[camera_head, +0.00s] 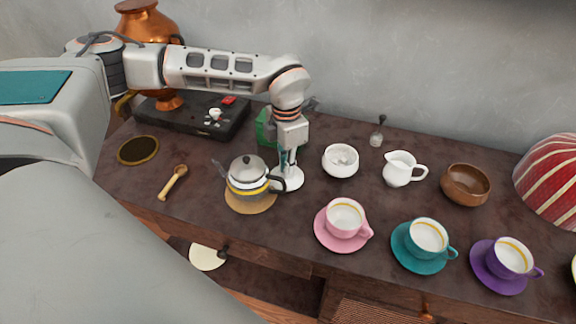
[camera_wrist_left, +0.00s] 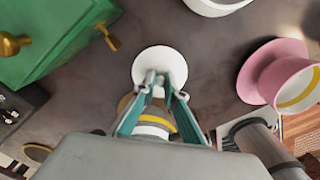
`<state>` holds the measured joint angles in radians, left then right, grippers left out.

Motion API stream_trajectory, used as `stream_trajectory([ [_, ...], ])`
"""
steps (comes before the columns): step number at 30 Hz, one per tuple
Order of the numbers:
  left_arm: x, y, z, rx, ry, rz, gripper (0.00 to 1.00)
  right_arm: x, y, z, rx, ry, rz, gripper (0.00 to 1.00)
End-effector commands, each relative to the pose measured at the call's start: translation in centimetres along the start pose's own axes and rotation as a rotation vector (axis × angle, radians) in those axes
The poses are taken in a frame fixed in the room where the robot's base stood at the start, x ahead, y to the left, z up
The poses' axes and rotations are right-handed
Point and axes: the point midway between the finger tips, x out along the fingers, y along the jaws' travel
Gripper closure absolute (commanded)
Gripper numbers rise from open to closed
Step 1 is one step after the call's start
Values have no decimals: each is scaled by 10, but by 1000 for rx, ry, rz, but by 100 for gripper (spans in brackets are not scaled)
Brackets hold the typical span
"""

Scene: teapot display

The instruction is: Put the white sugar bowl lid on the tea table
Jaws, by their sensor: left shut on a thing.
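My left gripper (camera_head: 287,162) points down and is shut on the lid's knob, with both fingers (camera_wrist_left: 160,88) meeting there. The lid looks flat and seems to touch the table top, but a small gap cannot be ruled out. The white sugar bowl (camera_head: 340,174) stands uncovered just to the right, with pale contents. My right gripper is not in view.
The teapot (camera_head: 247,174) on its round mat (camera_head: 250,205) is close on the left. A green box (camera_head: 265,127) stands behind. A pink cup (camera_head: 343,217) on its saucer, a creamer (camera_head: 398,170) and a brown bowl (camera_head: 465,184) are to the right.

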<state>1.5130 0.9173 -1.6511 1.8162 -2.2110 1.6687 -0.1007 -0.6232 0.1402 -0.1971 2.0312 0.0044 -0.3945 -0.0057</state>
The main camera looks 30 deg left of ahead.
Motion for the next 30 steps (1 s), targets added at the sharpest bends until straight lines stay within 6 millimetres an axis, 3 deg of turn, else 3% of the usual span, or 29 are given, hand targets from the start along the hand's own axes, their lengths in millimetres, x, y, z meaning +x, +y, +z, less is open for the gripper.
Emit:
stream_trajectory([
  [10, 2, 0, 1, 0, -2, 1, 100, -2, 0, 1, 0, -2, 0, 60],
  [11, 1, 0, 1, 0, -2, 1, 81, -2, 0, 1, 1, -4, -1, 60],
  [12, 1, 0, 1, 0, -2, 1, 72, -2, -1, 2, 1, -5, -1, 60],
  [23, 0, 0, 1, 0, -3, 1, 72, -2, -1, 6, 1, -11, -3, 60],
  [30, -32, 1, 2, -1, -8, 4, 72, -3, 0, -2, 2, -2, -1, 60],
])
